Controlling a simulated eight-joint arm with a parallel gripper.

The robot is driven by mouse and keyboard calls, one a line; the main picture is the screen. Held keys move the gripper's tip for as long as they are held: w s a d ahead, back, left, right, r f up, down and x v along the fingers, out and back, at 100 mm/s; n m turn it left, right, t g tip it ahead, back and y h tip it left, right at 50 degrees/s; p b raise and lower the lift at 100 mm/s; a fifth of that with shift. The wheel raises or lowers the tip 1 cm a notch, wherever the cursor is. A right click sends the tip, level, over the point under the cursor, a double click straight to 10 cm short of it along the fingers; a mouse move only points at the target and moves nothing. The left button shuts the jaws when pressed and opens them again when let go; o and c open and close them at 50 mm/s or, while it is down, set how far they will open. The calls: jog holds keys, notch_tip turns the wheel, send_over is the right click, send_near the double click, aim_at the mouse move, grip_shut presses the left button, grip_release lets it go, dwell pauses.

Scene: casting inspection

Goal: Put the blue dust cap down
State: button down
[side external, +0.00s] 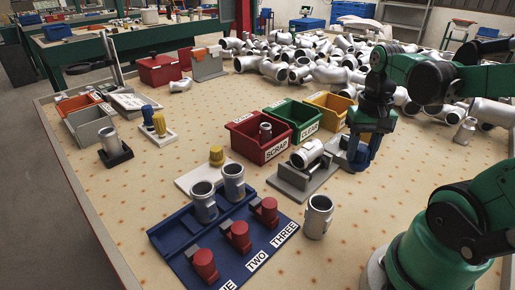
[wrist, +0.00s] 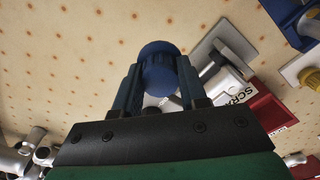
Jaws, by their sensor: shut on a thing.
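The blue dust cap (wrist: 160,68) is between the two fingers of my gripper (wrist: 158,85) in the wrist view, and the fingers are shut on it. In the side view my gripper (side external: 358,158) is low over the table, just right of a grey fixture (side external: 290,183) with a silver casting (side external: 307,152). In that view the cap is hard to tell apart from the blue fingers. I cannot tell whether it touches the table.
A red SCRAP bin (side external: 251,150), a green bin (side external: 280,127) and a yellow bin (side external: 322,124) stand behind the fixture. A blue rack (side external: 172,233) holds silver and red parts in front. A white plate (side external: 190,180) bears a yellow cap (side external: 216,156). Castings are piled at the back.

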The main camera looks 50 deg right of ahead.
jog(key=shift+f, duration=4.85)
jog(key=shift+f, duration=0.15)
jog(key=shift+c, duration=2.4)
grip_release()
notch_tip(320, 180, up, 12)
jog(key=shift+f, duration=0.1)
jog(key=shift+w+a, duration=0.1)
jog(key=w+a+n+t, duration=0.7)
jog(key=w+a+n, duration=0.1)
jog(key=a, duration=0.4)
jog(key=shift+w+n, duration=0.25)
jog(key=shift+n, duration=0.25)
